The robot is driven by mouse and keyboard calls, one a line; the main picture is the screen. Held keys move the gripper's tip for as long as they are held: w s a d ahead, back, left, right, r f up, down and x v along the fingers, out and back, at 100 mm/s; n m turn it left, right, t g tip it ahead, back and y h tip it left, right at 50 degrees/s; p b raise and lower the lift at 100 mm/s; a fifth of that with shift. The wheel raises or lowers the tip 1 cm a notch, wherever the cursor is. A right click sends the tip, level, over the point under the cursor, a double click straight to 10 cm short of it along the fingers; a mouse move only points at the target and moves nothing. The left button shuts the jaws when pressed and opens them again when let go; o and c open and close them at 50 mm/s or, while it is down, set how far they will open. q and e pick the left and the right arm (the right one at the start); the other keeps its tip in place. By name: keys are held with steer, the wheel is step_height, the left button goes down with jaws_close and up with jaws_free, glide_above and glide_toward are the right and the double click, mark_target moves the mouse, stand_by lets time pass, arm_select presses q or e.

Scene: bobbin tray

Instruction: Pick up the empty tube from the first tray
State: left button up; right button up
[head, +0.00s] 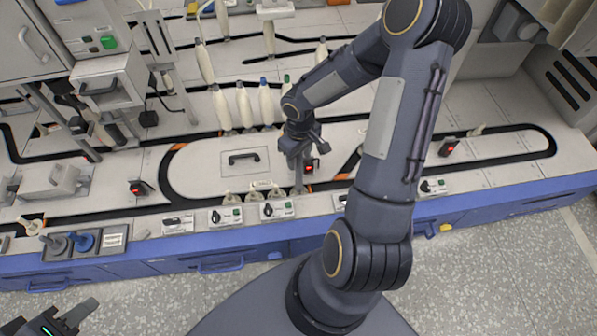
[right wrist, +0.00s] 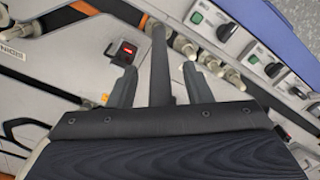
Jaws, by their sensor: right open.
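Several small pale tubes on round trays stand in a row at the front of the machine top in the head view, one of them a pale tube (head: 252,194). In the right wrist view a pale tube (right wrist: 183,47) stands just right of the fingers. I cannot tell which is on the first tray. My right gripper (head: 300,168) hangs over the machine top, just behind and right of this row. Its fingers (right wrist: 158,84) are apart, with a dark rod between them that I cannot identify. My left gripper (head: 47,314) is at the lower left, fingers apart and empty.
Control boxes with green switches (head: 277,209) line the front edge. White yarn bobbins (head: 244,105) stand behind. The floor in front is clear.

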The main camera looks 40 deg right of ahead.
steer(key=shift+f, duration=0.65)
arm_select(q)
steer(key=shift+f, duration=0.3)
arm_select(e)
jaws_close()
